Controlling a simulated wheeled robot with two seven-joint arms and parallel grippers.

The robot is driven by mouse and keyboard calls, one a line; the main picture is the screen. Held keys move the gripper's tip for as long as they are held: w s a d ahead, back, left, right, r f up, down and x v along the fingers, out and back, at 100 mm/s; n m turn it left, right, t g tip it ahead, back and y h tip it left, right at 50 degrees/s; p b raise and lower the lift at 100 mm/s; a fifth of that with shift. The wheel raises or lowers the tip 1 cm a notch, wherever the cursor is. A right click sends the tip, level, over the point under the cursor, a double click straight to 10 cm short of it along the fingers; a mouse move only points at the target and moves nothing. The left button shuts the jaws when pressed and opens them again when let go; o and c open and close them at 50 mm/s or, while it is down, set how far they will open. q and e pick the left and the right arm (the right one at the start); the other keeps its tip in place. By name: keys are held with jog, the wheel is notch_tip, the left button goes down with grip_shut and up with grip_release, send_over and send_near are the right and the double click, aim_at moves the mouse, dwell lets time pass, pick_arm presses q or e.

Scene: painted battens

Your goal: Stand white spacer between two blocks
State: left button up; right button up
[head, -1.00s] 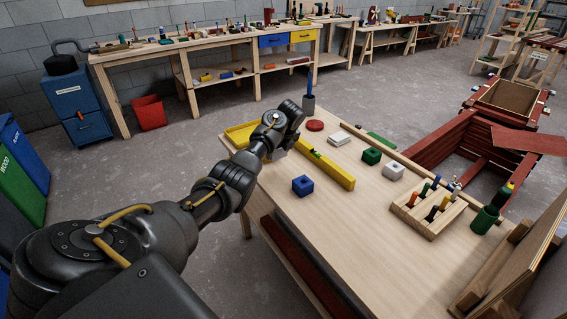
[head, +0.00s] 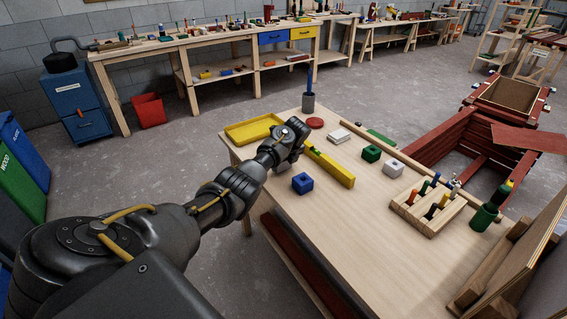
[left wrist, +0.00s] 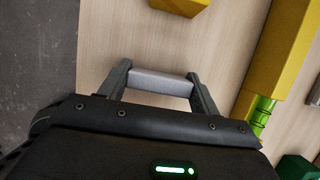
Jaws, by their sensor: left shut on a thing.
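My left gripper (head: 292,152) is over the near left part of the workbench, beside the yellow level. In the left wrist view my left gripper (left wrist: 160,85) is shut on the white spacer (left wrist: 160,82), a pale bar lying crosswise between the fingers. The head view hides the spacer behind the hand. A blue block (head: 302,183) with a hole in its top stands just in front of the hand. A green block (head: 371,154) and a white block (head: 393,169) stand farther right. My right gripper is not in view.
The yellow level (head: 332,168) lies right of the hand; it also shows in the left wrist view (left wrist: 278,50). A yellow tray (head: 250,131) lies behind. A marker rack (head: 427,212) and a green cup (head: 484,217) stand right. The front middle is clear.

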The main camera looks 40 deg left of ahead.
pick_arm(q)
jog(key=shift+f, duration=0.15)
jog(key=o, duration=0.7)
jog(key=shift+o, duration=1.4)
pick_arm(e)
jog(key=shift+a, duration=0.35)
pick_arm(q)
jog(key=shift+d+r, duration=0.1)
jog(key=shift+r, duration=0.45)
jog(key=v, duration=1.1)
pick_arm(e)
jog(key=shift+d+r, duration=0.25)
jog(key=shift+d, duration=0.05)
pick_arm(q)
jog(key=shift+s+d+r, duration=0.1)
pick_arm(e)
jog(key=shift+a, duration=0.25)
